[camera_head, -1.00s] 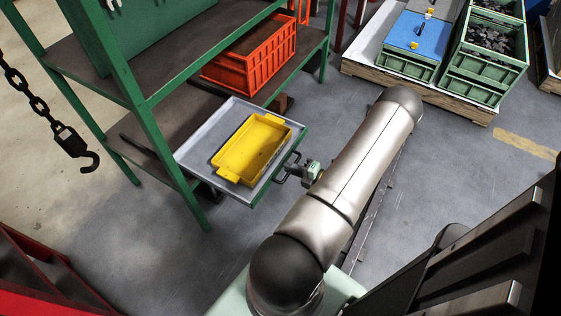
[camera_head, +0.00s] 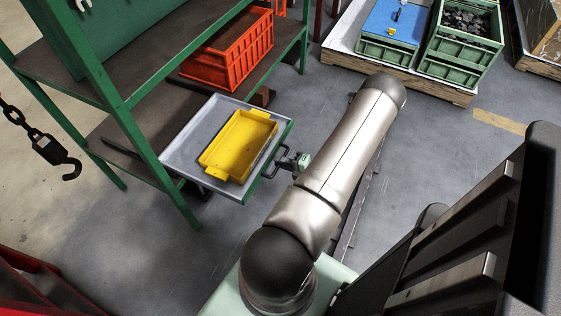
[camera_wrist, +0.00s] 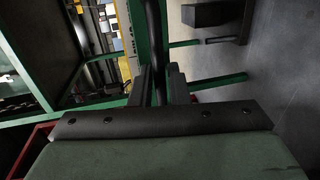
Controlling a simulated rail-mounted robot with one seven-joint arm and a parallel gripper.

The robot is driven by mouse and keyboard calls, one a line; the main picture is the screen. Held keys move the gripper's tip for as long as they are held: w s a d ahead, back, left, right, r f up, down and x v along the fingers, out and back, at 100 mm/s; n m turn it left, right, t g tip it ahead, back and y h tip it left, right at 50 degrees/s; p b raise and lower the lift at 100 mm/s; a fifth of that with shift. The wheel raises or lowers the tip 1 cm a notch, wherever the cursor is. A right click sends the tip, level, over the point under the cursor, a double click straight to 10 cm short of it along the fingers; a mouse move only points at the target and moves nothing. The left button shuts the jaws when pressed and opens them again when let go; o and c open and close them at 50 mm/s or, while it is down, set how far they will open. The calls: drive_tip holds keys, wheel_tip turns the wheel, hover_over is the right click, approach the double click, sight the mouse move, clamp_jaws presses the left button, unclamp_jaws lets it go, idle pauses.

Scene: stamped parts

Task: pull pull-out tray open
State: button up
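The grey pull-out tray (camera_head: 184,150) with a green front edge sticks out from the green shelf rack, with a yellow bin (camera_head: 236,146) on it. A dark handle (camera_head: 282,165) is on the tray's front. My gripper (camera_head: 292,161) is at this handle, partly hidden beside my arm. In the wrist view, my two dark fingers (camera_wrist: 160,85) are on either side of the dark handle bar (camera_wrist: 154,35) and appear closed on it. The exact contact is too dark to see clearly.
The green rack (camera_head: 149,152) holds an orange crate (camera_head: 228,50) behind the tray. Green crates (camera_head: 460,45) stand on a pallet at the back right. A chain hook (camera_head: 58,152) hangs at the left. Grey floor in front of the tray is open.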

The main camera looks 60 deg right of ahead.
drive_tip(key=p+v, duration=0.2)
drive_tip(key=v, duration=1.5)
drive_tip(key=shift+w, duration=0.1)
drive_tip(key=w+a+r+n+g+y+p, duration=0.35)
drive_tip(key=w+a+r+n, duration=0.2)
drive_tip(key=r+n, duration=0.35)
drive_tip(key=w+a+r+n+g+y+p, duration=0.2)
drive_tip(key=w+a+r+n+g+p, duration=0.15)
drive_tip(key=w+r+n, duration=0.5)
drive_tip(key=w+a+r+n+g+y+p, duration=0.25)
drive_tip(key=w+a+r+n+g, duration=0.3)
drive_tip(key=r, duration=0.55)
drive_tip(key=s+a+r+n+g+h+p, duration=0.1)
drive_tip(key=a+r+n+h+p, duration=0.4)
drive_tip(key=a+r+n, duration=0.7)
drive_tip(key=s+a+r+n+g+h+p, duration=0.1)
drive_tip(key=s+a+r+n+h+p, duration=0.1)
drive_tip(key=a+r+n+h+p, duration=0.3)
drive_tip(key=a+r+n+p, duration=0.3)
drive_tip(key=a+r+n, duration=0.4)
drive_tip(key=n, duration=0.5)
drive_tip(key=shift+s+r+n+g, duration=0.35)
drive_tip(key=shift+s+r+n, duration=0.05)
drive_tip(key=shift+r, duration=0.4)
